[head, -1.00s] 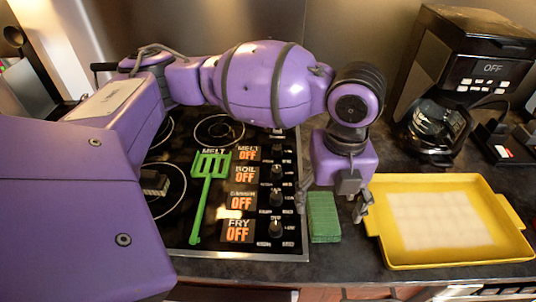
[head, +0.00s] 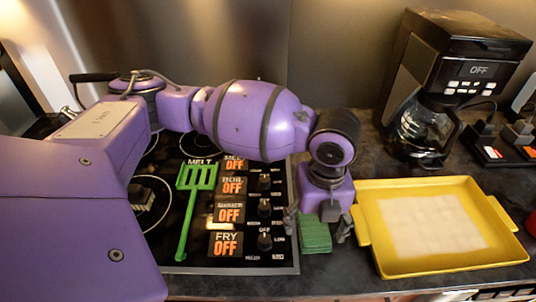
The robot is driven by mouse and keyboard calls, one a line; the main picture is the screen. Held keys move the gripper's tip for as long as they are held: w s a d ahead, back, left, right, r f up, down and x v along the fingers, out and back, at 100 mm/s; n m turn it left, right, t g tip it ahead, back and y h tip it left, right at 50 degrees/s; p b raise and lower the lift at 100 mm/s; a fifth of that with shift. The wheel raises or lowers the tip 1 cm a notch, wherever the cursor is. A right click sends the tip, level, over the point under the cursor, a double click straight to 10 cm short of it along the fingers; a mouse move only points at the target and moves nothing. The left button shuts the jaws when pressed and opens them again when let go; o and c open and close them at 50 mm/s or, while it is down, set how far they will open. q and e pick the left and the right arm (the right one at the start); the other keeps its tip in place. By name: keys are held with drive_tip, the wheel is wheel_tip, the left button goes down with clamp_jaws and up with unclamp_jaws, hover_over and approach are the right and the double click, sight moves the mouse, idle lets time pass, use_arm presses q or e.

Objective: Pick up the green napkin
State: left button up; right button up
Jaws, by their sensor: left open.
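The green napkin (head: 315,236) lies folded on the dark counter between the stove's right edge and the yellow tray. My left gripper (head: 318,228) points down over it, with one finger on each side of the napkin. The gripper is open. The back part of the napkin is hidden under the gripper, and I cannot tell whether the fingers touch it. My right gripper does not show.
A yellow tray (head: 364,235) stands close to the right of the gripper. A green slotted spatula (head: 184,225) lies on the black stove (head: 285,262) to the left. A coffee maker (head: 455,62) stands at the back right.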

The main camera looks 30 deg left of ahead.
sight(316, 226)
use_arm(q)
drive_tip(key=shift+w, duration=0.1)
drive_tip(key=c, duration=1.1)
drive_tip(key=shift+c, duration=0.2)
drive_tip(key=shift+r, duration=0.15)
drive_tip(key=shift+r, duration=0.25)
drive_tip(key=r, duration=0.3)
drive_tip(key=shift+d+r, duration=0.2)
drive_tip(key=shift+d, duration=0.1)
drive_tip(key=s+d+r, duration=0.1)
drive_tip(key=s+d+r+p, duration=0.1)
drive_tip(key=r, duration=0.1)
drive_tip(key=s+d+r, duration=0.1)
drive_tip(key=r, duration=0.1)
drive_tip(key=s+d+r+p, duration=0.1)
drive_tip(key=s+d+r, duration=0.3)
drive_tip(key=s+d, duration=0.2)
drive_tip(key=shift+s+d, duration=0.25)
drive_tip(key=shift+d, duration=0.15)
